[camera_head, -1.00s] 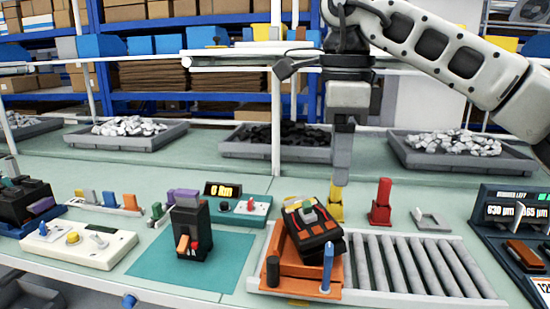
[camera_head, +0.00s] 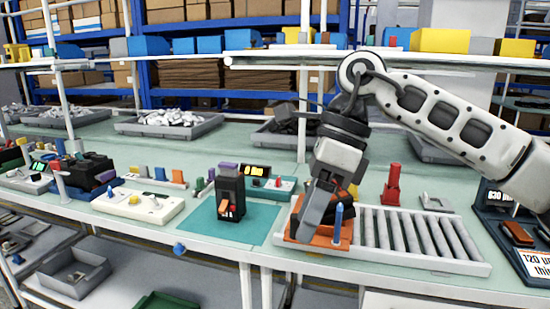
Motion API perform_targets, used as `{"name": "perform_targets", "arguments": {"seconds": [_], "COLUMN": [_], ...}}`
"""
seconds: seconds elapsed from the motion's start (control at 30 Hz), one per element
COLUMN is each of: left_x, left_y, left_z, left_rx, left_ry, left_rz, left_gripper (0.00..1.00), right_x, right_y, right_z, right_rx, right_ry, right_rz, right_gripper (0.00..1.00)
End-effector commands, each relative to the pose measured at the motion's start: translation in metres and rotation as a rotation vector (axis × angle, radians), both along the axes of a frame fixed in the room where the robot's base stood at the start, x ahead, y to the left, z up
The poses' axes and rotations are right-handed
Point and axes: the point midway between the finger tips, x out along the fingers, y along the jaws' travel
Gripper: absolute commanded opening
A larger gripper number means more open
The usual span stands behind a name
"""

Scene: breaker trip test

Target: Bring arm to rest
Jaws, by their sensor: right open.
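My right arm comes in from the right, and my right gripper (camera_head: 314,218) points down and toward me over the orange fixture (camera_head: 340,240) on the bench. The gripper hides most of the dark breaker (camera_head: 350,190) on that fixture; whether they touch cannot be told. The gap between the fingers is hard to see from this side, but the jaws look empty and open. Another black breaker (camera_head: 230,192) stands upright on the teal mat (camera_head: 262,222), left of the gripper and apart from it. My left gripper is not in view.
A roller conveyor (camera_head: 410,235) lies right of the fixture, with a red block-like piece (camera_head: 391,186) behind it. A dark display stand (camera_head: 500,200) is at the right edge. A white tester box (camera_head: 138,207) sits at left. Parts trays (camera_head: 170,130) line the back.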

Motion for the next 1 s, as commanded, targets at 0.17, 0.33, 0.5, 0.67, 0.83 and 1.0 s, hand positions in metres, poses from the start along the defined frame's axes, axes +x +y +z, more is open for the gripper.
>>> {"name": "perform_targets", "arguments": {"seconds": [0.17,0.33,0.5,0.67,0.83,1.0], "left_x": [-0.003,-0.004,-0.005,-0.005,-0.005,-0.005], "left_y": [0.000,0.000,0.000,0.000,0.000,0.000], "left_z": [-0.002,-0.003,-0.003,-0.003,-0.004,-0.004], "left_rx": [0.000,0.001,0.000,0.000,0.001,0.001], "left_ry": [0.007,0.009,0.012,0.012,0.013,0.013], "left_rz": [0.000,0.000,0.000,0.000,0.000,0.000], "left_gripper": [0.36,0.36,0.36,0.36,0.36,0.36], "right_x": [-0.033,-0.073,-0.075,-0.043,-0.010,-0.024], "right_y": [0.057,0.114,0.130,0.104,0.047,-0.016], "right_z": [-0.033,-0.037,-0.020,-0.031,-0.101,-0.211], "right_rx": [0.287,0.700,1.106,1.400,1.591,-1.502], "right_ry": [0.200,0.536,0.949,1.352,1.763,-1.957], "right_rz": [0.011,-0.090,-0.359,-0.742,-1.271,1.751], "right_gripper": [0.58,0.58,0.58,0.58,0.58,0.58]}}
